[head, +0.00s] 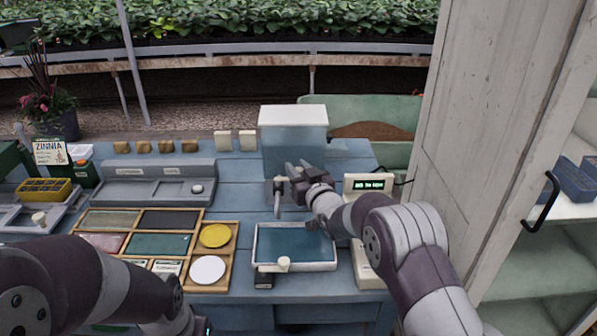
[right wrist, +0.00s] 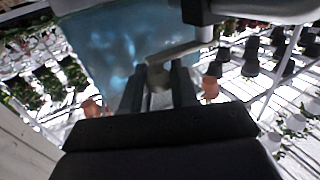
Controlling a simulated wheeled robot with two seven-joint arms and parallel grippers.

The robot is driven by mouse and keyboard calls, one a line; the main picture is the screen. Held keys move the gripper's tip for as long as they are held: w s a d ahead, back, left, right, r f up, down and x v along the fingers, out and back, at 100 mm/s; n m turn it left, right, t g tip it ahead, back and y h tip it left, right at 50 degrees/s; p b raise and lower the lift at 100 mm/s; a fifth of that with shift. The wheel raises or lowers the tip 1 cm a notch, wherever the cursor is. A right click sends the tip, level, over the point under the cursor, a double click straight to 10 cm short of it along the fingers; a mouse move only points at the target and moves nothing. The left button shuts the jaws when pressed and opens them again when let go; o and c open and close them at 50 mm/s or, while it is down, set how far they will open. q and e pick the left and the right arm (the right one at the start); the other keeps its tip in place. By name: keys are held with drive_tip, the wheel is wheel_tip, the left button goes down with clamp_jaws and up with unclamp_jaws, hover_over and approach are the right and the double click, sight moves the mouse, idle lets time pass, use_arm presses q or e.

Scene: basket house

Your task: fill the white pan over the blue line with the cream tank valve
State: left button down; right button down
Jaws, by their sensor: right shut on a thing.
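The blue tank (head: 292,155) with a white lid stands at the back middle of the table. It fills the upper left of the right wrist view (right wrist: 120,45). My right gripper (head: 288,180) is at the tank's front, shut on the cream valve (right wrist: 158,76), whose handle points up to the right in the wrist view. A grey spout (head: 278,200) hangs beside the gripper. The white pan (head: 258,246) sits below, with a blue surface inside; I cannot make out a separate line or the water level. My left arm enters at the lower left; its gripper is out of frame.
A wooden tray (head: 236,250) with coloured panels and yellow and white discs lies left of the pan. A small display box (head: 367,185) stands right of the gripper. A cream knob (head: 284,264) shows at the pan's front. A tall cabinet panel (head: 480,130) closes the right side.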

drive_tip(key=shift+w+r, duration=0.1)
drive_tip(key=shift+r, duration=0.4)
drive_tip(key=c, duration=1)
unclamp_jaws()
drive_tip(key=shift+f, duration=0.2)
drive_tip(key=v, duration=1.2)
drive_tip(key=shift+s+d+b, duration=0.15)
drive_tip(key=shift+s+b, duration=0.2)
